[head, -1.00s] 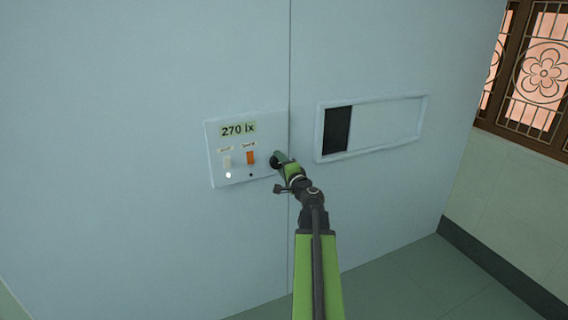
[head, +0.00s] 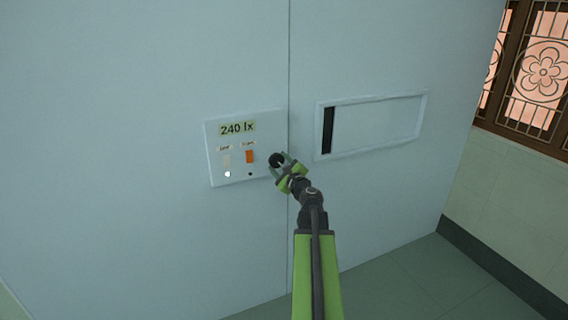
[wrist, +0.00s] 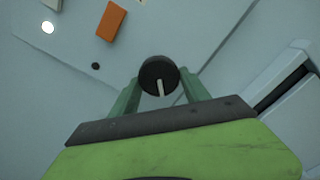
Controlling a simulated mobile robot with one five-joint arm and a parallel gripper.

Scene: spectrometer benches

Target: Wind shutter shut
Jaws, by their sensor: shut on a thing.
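The shutter (head: 375,125) is a pale panel in a white frame on the wall. It covers most of the opening, and a narrow dark gap (head: 328,130) shows at its left end. My gripper (head: 278,160) is at the right side of the white control panel (head: 222,175), shut on a round black knob (head: 275,159). In the wrist view the knob (wrist: 158,74) sits between the two green fingers, with its white pointer line toward the bottom. The display (head: 237,128) reads 240 lx.
An orange switch (head: 250,157) and a pale switch (head: 226,161) with a lit white dot below it sit left of the knob. A barred window (head: 540,70) is at the far right. The wall around the panel is clear.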

